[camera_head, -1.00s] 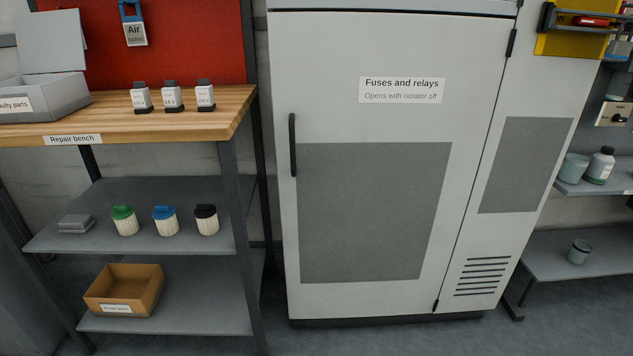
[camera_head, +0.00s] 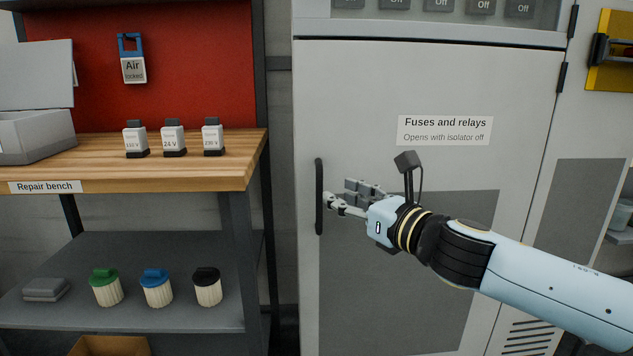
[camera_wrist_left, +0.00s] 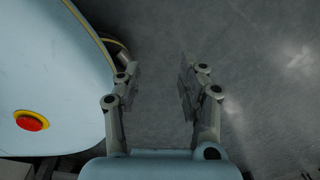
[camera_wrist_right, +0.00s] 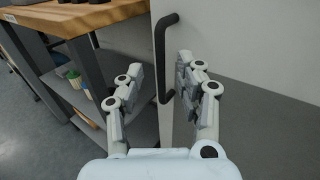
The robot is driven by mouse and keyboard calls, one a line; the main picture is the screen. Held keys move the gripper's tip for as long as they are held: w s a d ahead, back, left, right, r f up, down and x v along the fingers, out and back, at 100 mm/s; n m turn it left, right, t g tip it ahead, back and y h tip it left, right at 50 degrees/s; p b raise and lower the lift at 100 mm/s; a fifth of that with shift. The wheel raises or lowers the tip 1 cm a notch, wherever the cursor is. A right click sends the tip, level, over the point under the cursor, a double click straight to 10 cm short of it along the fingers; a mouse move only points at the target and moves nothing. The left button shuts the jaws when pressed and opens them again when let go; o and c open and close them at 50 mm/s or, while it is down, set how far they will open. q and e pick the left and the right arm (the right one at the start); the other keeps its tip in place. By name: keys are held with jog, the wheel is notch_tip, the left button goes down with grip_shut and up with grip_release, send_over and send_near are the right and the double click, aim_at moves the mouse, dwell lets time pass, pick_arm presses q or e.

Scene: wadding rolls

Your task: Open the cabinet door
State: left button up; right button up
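The white cabinet door (camera_head: 360,100) labelled "Fuses and relays" appears closed in the head view. Its black vertical bar handle (camera_head: 319,197) is at the door's left edge. My right gripper (camera_head: 338,191) is just right of the handle, fingers pointing left at it. In the right wrist view my right gripper (camera_wrist_right: 157,72) is open, and the handle (camera_wrist_right: 160,55) shows between the fingertips, nearer the right finger. I cannot tell whether they touch. My left gripper (camera_wrist_left: 157,75) is open and empty above the grey floor, seen only in the left wrist view.
A repair bench (camera_head: 205,178) with a wooden top stands left of the cabinet, holding several small items. A shelf (camera_head: 200,317) below carries green, blue and black-lidded pots. A yellow panel (camera_head: 610,60) is at the far right. A gap separates bench and cabinet.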

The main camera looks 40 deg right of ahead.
aim_at(322, 186)
jog(key=w+p, duration=0.1)
jog(key=w, duration=0.1)
jog(key=w+p, duration=0.4)
jog(key=shift+a+r, duration=0.1)
jog(key=shift+r, duration=0.3)
jog(key=shift+w+f+p, duration=0.35)
jog(key=shift+w+p, duration=0.15)
jog(key=shift+w, duration=0.15)
grip_shut()
